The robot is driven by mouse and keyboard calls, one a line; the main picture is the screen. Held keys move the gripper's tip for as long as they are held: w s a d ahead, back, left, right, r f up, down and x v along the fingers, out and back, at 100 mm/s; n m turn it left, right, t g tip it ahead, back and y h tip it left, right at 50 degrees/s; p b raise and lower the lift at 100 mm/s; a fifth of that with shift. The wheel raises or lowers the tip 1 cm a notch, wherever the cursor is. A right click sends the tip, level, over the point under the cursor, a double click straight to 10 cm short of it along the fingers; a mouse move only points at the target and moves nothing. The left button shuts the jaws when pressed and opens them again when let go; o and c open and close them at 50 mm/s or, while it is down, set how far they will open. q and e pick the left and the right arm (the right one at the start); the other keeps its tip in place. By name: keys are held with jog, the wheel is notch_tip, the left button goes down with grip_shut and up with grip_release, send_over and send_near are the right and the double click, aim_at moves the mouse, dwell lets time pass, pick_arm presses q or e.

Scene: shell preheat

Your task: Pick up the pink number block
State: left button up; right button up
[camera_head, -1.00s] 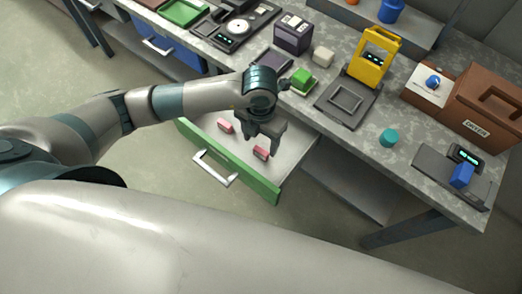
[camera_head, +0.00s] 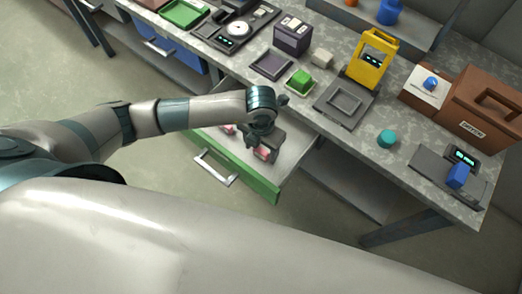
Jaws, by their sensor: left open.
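Two small pink blocks lie in the open drawer (camera_head: 292,172) with the green front. One pink block (camera_head: 263,154) is at the fingertips of my left gripper (camera_head: 261,153). The gripper points down into the drawer, open, with its fingers at the sides of that block; I cannot tell whether they touch it. Any number on the blocks is too small to read. My right gripper is not in view.
The grey worktop (camera_head: 404,131) above the drawer holds a green block (camera_head: 300,77), a yellow frame (camera_head: 371,60), a teal cylinder (camera_head: 387,139), a brown box (camera_head: 480,110) and a blue block (camera_head: 458,175). The drawer's walls stand around my gripper.

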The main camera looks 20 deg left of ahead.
pick_arm(q)
jog(key=shift+f, duration=0.45)
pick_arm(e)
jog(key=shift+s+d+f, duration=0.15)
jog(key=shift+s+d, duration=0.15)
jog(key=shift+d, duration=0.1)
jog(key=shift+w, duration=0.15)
pick_arm(q)
jog(key=c, duration=1.1)
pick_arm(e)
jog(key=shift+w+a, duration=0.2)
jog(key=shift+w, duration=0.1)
pick_arm(q)
jog(key=shift+r, duration=0.15)
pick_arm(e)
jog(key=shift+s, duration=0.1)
